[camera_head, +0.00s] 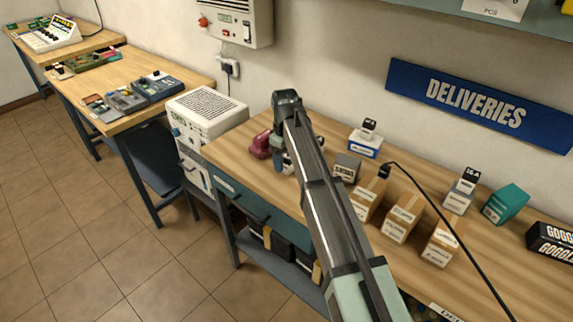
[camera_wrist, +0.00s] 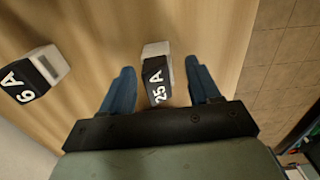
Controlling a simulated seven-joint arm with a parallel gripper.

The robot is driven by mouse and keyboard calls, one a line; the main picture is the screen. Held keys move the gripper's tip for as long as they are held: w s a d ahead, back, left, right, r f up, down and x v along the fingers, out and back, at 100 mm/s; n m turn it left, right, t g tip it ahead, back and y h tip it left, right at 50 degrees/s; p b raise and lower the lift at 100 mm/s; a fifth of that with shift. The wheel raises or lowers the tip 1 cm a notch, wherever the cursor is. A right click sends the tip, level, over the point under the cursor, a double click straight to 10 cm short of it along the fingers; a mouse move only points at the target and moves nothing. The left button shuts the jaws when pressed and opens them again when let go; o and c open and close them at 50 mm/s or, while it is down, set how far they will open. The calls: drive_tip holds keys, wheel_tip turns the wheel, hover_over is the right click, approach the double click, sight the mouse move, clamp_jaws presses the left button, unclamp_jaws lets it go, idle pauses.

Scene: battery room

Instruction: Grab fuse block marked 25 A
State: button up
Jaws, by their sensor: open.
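The fuse block marked 25 A (camera_wrist: 158,82) has a black labelled face and a light grey body. In the wrist view it appears between the two blue fingers of my open gripper (camera_wrist: 160,67), with a gap on each side. I cannot tell how far the fingertips are above the wooden top. A similar block marked 6 A (camera_wrist: 33,74) sits apart to the left. In the head view my gripper (camera_head: 281,158) is low over the left part of the deliveries bench (camera_head: 245,150), and my arm hides much of that area.
A dark pink object (camera_head: 260,144) stands just left of my gripper. To the right are a grey box (camera_head: 346,168), several cardboard boxes (camera_head: 402,222), a block on a blue-white box (camera_head: 365,145) and a teal box (camera_head: 505,204). A black cable (camera_head: 440,215) crosses the bench.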

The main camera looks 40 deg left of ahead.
drive_tip(key=shift+f, duration=0.8)
drive_tip(key=shift+c, duration=0.3)
drive_tip(key=c, duration=1)
drive_tip(key=shift+c, duration=0.2)
drive_tip(key=shift+r, duration=0.15)
